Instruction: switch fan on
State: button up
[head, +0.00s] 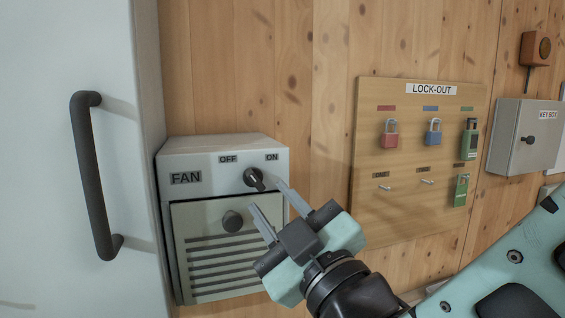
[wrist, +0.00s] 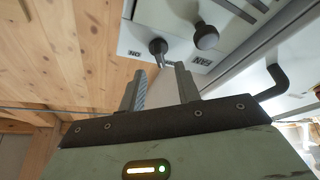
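The fan box (head: 190,150) is a pale grey wall unit labelled FAN, with OFF and ON labels on its upper panel. The dark fan switch knob (head: 253,177) sits below and between these labels, nearer ON. Its pointer seems to slant down and right, but its exact setting is hard to read. My gripper (head: 264,195) is open and empty, its fingers reaching up and left just short of the knob. In the wrist view the switch knob (wrist: 158,46) lies just beyond and between the tips of my gripper (wrist: 160,68). I see no clear contact.
A second round knob (head: 232,221) sits on the slatted lower panel, close to one finger. A white door with a dark handle (head: 92,175) stands left. A lock-out board (head: 405,215) with padlocks and a key box (head: 520,150) hang right. Bare wooden wall lies between.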

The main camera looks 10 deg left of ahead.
aim_at(258, 184)
jog(key=p+x, duration=0.2)
jog(key=x, duration=0.3)
grip_shut()
